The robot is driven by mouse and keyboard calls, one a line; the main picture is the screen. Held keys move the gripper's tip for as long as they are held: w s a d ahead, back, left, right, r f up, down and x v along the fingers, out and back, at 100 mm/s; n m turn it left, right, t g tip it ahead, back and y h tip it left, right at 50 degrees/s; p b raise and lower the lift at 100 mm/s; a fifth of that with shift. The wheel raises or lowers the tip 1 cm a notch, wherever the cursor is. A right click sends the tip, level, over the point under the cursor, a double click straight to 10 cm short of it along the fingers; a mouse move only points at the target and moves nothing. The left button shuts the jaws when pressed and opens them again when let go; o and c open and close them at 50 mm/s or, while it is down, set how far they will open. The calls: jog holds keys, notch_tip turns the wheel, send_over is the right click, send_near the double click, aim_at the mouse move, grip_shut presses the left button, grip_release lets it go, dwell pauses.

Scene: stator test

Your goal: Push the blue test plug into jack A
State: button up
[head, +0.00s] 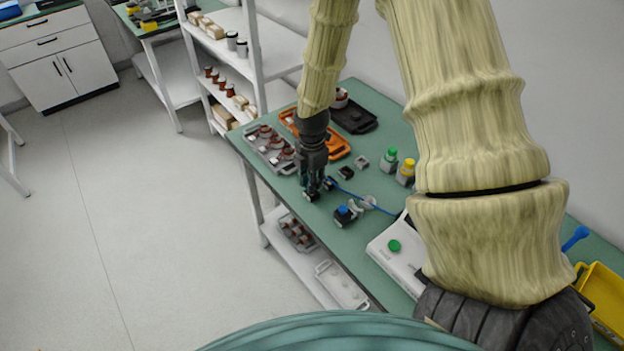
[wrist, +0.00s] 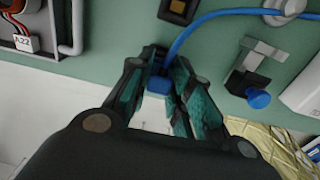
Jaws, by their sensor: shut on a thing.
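My gripper (head: 314,190) is low over the green table, near its front edge. In the wrist view its fingers (wrist: 162,90) are closed on the blue test plug (wrist: 158,83). A blue cable (wrist: 190,35) runs from the plug up and to the right; it also shows in the head view (head: 362,199). The plug itself is mostly hidden by the fingers in the head view. I cannot make out a jack marked A in either view. A white box with a green button (head: 385,256) lies to the right; its sockets cannot be seen.
A clamp with a blue knob (head: 345,211) stands just right of my gripper, near the edge. A grey tray of stators (head: 263,158) is to the left, an orange tray (head: 338,146) behind. Small dark blocks (head: 346,173) and green- and yellow-capped bottles (head: 389,161) stand behind.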

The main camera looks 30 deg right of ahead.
jog(key=shift+f, duration=0.55)
dwell(0.4)
jog(key=o, duration=1)
jog(key=shift+r, duration=0.1)
jog(key=shift+r, duration=5.9)
